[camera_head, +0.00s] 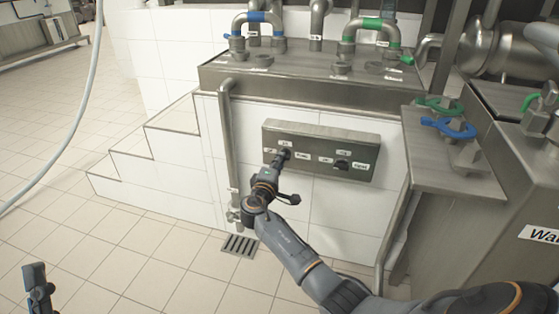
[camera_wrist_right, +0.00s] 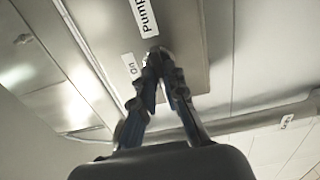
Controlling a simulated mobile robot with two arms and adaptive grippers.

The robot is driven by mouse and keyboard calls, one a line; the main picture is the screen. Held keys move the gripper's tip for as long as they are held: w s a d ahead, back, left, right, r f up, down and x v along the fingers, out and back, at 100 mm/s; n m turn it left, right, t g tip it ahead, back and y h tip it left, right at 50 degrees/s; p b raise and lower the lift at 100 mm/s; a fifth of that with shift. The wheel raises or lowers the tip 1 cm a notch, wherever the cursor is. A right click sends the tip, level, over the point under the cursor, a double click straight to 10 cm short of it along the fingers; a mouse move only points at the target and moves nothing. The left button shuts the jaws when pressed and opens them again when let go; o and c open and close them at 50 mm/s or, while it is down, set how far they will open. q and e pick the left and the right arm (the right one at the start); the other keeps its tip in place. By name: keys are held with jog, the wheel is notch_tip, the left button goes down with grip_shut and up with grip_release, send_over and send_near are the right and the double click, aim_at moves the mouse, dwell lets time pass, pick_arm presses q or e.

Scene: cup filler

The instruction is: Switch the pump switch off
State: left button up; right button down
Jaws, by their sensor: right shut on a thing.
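The grey metal control panel (camera_head: 321,133) is on the white tiled wall below the steel counter, with two dark switches. My right gripper (camera_head: 281,160) reaches up to the panel's left switch, which it mostly covers in the head view. In the right wrist view my right gripper (camera_wrist_right: 160,68) has its fingertips together on the pump switch (camera_wrist_right: 154,51), beside labels reading "Pump" and "On". Its exact setting is hard to tell. My left gripper (camera_head: 38,286) is low at the left edge, away from the panel; its jaws are unclear.
The panel's other switch (camera_head: 342,165) is to the right. A vertical pipe (camera_head: 229,150) runs down left of the panel, above a floor drain (camera_head: 240,245). Pipes with blue and green handles stand on the counter (camera_head: 305,77). Tiled steps are at left; the floor there is clear.

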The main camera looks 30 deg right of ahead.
jog(key=shift+f, duration=0.1)
jog(key=c, duration=1.4)
grip_release()
jog(key=v, duration=1.2)
